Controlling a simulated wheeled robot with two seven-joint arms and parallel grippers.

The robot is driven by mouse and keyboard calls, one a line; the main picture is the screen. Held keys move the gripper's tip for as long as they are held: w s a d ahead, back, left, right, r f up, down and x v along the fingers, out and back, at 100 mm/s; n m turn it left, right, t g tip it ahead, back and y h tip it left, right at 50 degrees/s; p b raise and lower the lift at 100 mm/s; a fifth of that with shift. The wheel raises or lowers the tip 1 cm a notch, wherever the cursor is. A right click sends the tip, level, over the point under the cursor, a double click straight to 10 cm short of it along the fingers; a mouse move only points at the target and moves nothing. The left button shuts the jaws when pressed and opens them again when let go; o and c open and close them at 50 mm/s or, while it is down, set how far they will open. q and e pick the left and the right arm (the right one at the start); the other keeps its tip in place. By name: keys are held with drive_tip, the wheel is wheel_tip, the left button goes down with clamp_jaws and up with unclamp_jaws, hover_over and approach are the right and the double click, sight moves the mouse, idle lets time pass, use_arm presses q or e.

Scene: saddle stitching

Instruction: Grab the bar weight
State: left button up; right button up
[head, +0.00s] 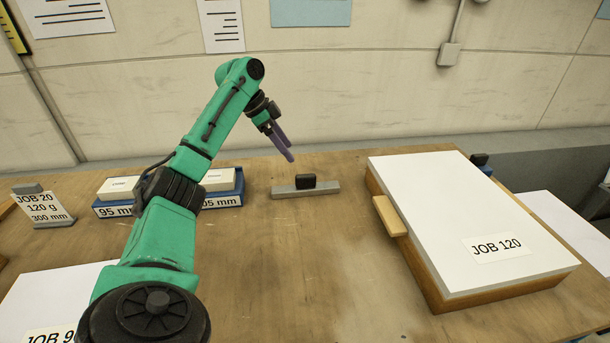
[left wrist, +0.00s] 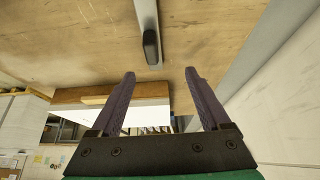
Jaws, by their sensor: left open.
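The bar weight (head: 288,191) is a flat grey metal bar with a black block-shaped grip (head: 305,181) on top. It lies on the wooden table near the back, right of the middle of my left arm. My left gripper (head: 289,152) hangs in the air above and slightly left of the black grip, with purple fingers pointing down. In the left wrist view the fingers (left wrist: 160,85) are apart with nothing between them. The bar (left wrist: 145,18) and its black grip (left wrist: 151,47) show beyond the fingertips. My right gripper is in neither view.
A white paper stack marked JOB 120 (head: 450,210) lies on a wooden board at right, with a small wooden block (head: 389,216) at its left edge. The table front of the bar is clear.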

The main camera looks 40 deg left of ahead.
sight(311, 181)
use_arm(q)
drive_tip(key=d+f, duration=0.1)
drive_tip(key=w+d+f, duration=0.1)
drive_tip(key=f, duration=0.1)
drive_tip(key=d+f+p, duration=0.1)
drive_tip(key=f, duration=0.1)
drive_tip(key=shift+w+d+f, duration=0.15)
drive_tip(key=shift+w+d, duration=0.15)
drive_tip(key=shift+w, duration=0.05)
drive_tip(key=p+x, duration=0.2)
drive_tip(key=x, duration=0.4)
drive_tip(key=shift+f, duration=0.45)
drive_tip(key=shift+w+d+f, duration=0.1)
drive_tip(key=shift+f, duration=0.2)
clamp_jaws()
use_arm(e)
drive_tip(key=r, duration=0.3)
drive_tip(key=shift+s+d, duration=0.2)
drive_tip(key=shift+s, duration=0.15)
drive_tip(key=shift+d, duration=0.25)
use_arm(q)
drive_tip(key=shift+r, duration=0.1)
drive_tip(key=shift+w+a, duration=0.15)
drive_tip(key=shift+a, duration=0.05)
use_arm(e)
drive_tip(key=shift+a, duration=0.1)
